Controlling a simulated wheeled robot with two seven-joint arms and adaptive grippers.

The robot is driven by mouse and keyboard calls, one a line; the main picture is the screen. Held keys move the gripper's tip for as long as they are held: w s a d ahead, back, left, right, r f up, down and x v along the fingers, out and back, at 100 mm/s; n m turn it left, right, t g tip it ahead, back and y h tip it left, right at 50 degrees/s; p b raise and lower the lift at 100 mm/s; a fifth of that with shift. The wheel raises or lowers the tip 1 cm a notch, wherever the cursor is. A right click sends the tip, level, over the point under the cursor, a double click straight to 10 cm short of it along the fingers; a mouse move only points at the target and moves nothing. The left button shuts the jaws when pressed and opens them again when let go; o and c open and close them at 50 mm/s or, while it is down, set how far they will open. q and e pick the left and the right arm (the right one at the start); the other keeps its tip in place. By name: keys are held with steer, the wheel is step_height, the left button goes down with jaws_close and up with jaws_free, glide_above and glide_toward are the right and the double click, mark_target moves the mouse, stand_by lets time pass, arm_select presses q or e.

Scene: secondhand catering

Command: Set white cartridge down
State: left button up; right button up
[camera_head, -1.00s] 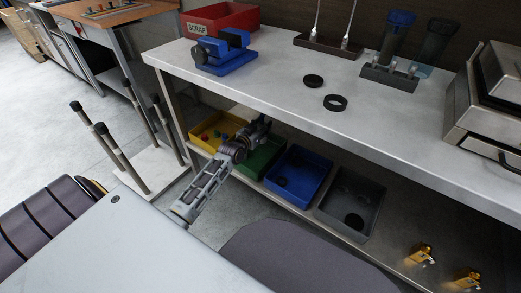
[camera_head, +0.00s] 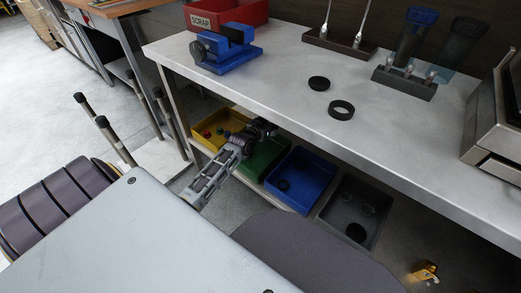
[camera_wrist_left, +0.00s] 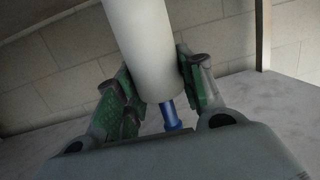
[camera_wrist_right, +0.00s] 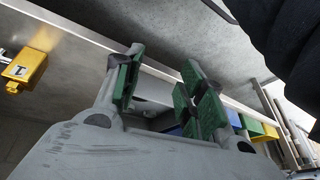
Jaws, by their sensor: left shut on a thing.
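The white cartridge (camera_wrist_left: 143,45) is a smooth white cylinder with a blue stem (camera_wrist_left: 170,115) at its near end. In the left wrist view my left gripper (camera_wrist_left: 160,85) is shut on it, with green pads on both sides. In the head view my left gripper (camera_head: 266,128) reaches under the worktop's front edge, above the green bin (camera_head: 262,165); the cartridge cannot be made out there. Whether the cartridge touches a surface cannot be told. My right gripper (camera_wrist_right: 158,85) is open and empty in the right wrist view and out of the head view.
Yellow (camera_head: 205,142), blue (camera_head: 312,200) and grey (camera_head: 343,238) bins stand on the lower shelf. The worktop (camera_head: 280,105) above bears a blue vice (camera_head: 225,62), black rings (camera_head: 340,110) and a dark rack (camera_head: 405,85). A brass fitting (camera_head: 427,270) lies right of the bins.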

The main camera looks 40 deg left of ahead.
mark_target(272, 135)
arm_select(q)
step_height(272, 135, down, 6)
steer(key=b, duration=0.2)
steer(key=shift+r+b, duration=0.15)
steer(key=shift+b, duration=0.15)
steer(key=shift+f, duration=0.25)
arm_select(e)
step_height(272, 135, down, 6)
steer(key=a+t+y, duration=0.1)
steer(key=shift+w+a, duration=0.35)
arm_select(q)
steer(key=shift+f+b, duration=0.3)
steer(key=shift+f, duration=0.15)
steer(key=shift+f+b, duration=0.4)
steer(key=shift+f, duration=0.35)
steer(key=shift+f+b, duration=0.3)
steer(key=shift+f, duration=0.35)
arm_select(e)
steer(key=f, duration=0.3)
steer(key=shift+a+f+m+t, duration=0.3)
steer(key=shift+a+f+m, duration=0.05)
steer(key=shift+m, duration=0.05)
arm_select(q)
steer(key=shift+f, duration=0.35)
arm_select(e)
steer(key=shift+w+f+y, duration=0.1)
steer(key=shift+w+y, duration=0.1)
steer(key=shift+y, duration=0.1)
